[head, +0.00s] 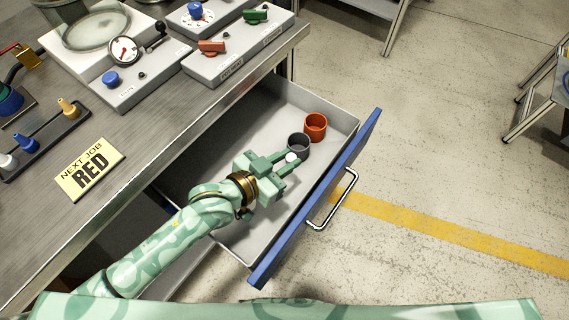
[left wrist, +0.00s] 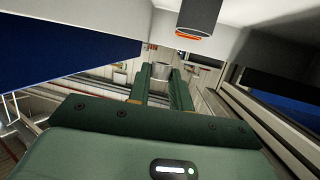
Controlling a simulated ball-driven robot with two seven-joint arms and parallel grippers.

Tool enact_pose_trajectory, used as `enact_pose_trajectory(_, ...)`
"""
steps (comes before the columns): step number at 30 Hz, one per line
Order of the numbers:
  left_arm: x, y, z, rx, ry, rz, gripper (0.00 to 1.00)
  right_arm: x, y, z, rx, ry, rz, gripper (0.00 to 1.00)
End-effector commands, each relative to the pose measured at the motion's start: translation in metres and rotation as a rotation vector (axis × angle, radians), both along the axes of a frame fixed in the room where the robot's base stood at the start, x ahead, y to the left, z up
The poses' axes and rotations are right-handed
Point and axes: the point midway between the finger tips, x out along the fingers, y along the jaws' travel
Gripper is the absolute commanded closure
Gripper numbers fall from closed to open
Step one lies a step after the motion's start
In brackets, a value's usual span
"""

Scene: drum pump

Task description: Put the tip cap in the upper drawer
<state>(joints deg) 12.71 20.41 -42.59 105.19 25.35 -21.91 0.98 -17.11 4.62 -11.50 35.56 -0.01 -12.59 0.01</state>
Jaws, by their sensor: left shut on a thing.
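The small white tip cap (head: 291,157) is between the fingertips of my left gripper (head: 287,161), which is shut on it. In the left wrist view the cap (left wrist: 160,71) shows pale grey at the far end of the two green fingers (left wrist: 161,84). The upper drawer (head: 262,251) is pulled out under the bench, with a grey inside and a blue front (head: 330,185). My left gripper is over or inside the drawer, near a grey cup; its exact height is unclear. My right gripper is not in view.
A grey cup (head: 298,143) and an orange cup (head: 315,124) stand in the drawer's far right part. The drawer's left floor is clear. The bench (head: 140,135) holds a gauge, knobs, coloured tips in a rack (head: 45,142) and a "NEXT JOB RED" card (head: 90,170).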

Motion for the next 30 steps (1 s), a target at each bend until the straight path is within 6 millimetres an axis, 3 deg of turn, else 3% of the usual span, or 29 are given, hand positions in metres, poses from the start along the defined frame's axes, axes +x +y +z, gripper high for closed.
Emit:
enact_pose_trajectory(1, 0.005, 0.0, -0.01, 0.0, 0.003, 0.001, 1.0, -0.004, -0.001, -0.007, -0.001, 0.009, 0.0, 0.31)
enact_pose_trajectory(8, 0.017, -0.002, -0.023, -0.001, 0.001, 0.001, 1.0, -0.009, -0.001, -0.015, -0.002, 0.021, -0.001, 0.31)
enact_pose_trajectory(13, 0.018, -0.002, -0.055, -0.001, 0.007, 0.001, 1.0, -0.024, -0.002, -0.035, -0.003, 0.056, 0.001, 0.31)
enact_pose_trajectory(21, 0.018, -0.002, -0.05, -0.001, -0.002, 0.001, 1.0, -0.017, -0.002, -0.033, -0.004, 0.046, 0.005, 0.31)
enact_pose_trajectory(30, 0.018, -0.001, -0.06, 0.0, -0.002, 0.001, 1.0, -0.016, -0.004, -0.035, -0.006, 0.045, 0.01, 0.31)
